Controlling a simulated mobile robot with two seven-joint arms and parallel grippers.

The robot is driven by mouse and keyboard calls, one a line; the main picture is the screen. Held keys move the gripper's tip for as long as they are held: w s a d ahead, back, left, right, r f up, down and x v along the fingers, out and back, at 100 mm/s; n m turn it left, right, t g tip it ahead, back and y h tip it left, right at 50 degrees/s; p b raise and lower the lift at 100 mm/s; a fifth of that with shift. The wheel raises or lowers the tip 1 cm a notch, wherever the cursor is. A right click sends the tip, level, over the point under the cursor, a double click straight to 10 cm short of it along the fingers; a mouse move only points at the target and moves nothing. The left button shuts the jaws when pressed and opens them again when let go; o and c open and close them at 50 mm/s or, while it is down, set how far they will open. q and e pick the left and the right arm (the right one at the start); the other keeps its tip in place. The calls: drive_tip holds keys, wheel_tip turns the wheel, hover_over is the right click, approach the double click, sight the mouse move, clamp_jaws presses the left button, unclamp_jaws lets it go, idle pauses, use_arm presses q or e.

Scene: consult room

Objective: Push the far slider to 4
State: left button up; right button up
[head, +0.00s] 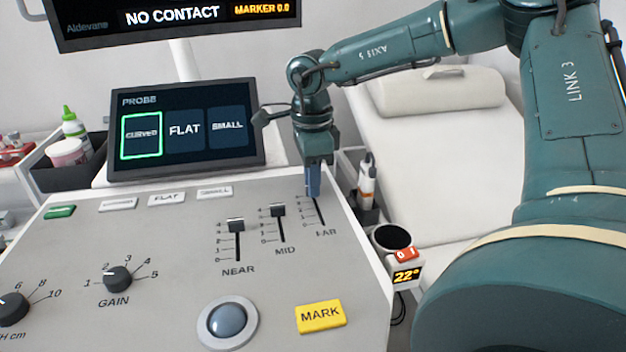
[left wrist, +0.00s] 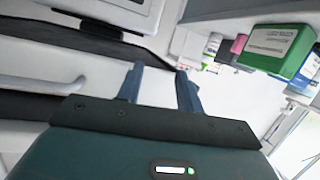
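The far slider (head: 318,212) is the rightmost of the sliders on the grey console, above the FAR label. Its lower slot shows bare. Its knob is not visible, and my right gripper's fingers cover the slot's upper end by the top of the scale. My right gripper (head: 313,182) points down there, its blue fingers showing as one narrow block. I cannot tell whether they are apart, or whether they touch the knob. My left gripper (left wrist: 160,88) is open and empty in the left wrist view, away from the console; the head view does not show it.
The mid slider (head: 278,210) and near slider (head: 236,225) stand to the left, knobs high. The PROBE screen (head: 185,130) rises behind the console. A green box (left wrist: 275,48) is near my left gripper.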

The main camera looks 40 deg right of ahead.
drive_tip(key=o, duration=0.4)
wheel_tip(320, 180, up, 13)
drive_tip(key=shift+r+p, duration=0.1)
drive_tip(key=shift+p, duration=0.75)
